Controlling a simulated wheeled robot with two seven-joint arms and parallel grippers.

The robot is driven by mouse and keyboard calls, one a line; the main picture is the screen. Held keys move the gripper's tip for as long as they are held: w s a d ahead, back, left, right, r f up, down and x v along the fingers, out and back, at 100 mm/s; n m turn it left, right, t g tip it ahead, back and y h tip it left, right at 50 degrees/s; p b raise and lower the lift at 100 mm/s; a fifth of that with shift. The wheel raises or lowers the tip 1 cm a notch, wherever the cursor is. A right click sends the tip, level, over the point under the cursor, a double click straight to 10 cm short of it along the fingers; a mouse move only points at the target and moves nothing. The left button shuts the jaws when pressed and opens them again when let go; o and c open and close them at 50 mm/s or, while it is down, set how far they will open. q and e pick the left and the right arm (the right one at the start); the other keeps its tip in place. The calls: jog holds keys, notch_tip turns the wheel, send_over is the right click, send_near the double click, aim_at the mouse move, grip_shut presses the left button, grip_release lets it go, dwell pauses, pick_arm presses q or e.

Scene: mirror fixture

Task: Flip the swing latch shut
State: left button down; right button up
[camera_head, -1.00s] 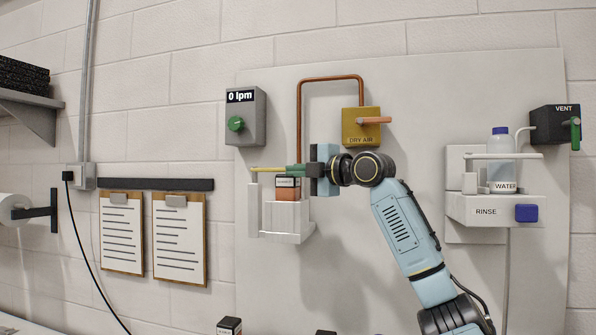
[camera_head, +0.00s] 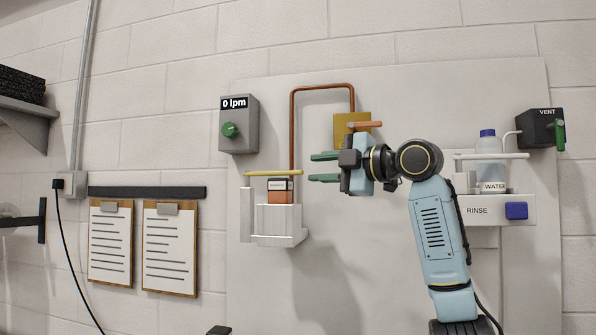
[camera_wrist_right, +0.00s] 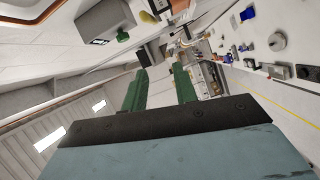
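The swing latch, a thin yellow bar (camera_head: 273,173), lies level across the top of a white bracket (camera_head: 276,240) on the wall panel. A small orange, white and dark box (camera_head: 280,190) sits in the bracket just below the bar. My right gripper (camera_head: 316,167) is right of the bar's right end, its two green fingers pointing left. The fingers are apart, with nothing seen between them, and clear of the bar. The right wrist view also shows the right gripper's parted fingers (camera_wrist_right: 160,88). My left gripper is in neither view.
A grey flow box (camera_head: 239,125) reading 0 lpm is up left. A copper pipe runs to the yellow dry-air valve (camera_head: 342,124), close above my right gripper. A water bottle (camera_head: 489,158) stands on the rinse shelf at right, near the vent box (camera_head: 537,128).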

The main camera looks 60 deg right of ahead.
jog(key=shift+o, duration=0.6)
jog(key=s+d+r+m+y+p, duration=0.1)
jog(key=d+m+p, duration=0.4)
jog(key=m, duration=0.5)
jog(key=shift+d+y+p, duration=0.35)
jog(key=shift+d+y, duration=0.4)
jog(key=shift+y, duration=0.05)
jog(key=m+p, duration=0.3)
jog(key=p, duration=0.4)
send_near(272, 174)
jog(key=shift+y, duration=0.4)
jog(key=w, duration=0.4)
jog(key=shift+w+d+r, duration=0.35)
jog(key=shift+d, duration=0.05)
jog(key=shift+w+f, duration=0.1)
jog(key=shift+w, duration=0.35)
grip_shut()
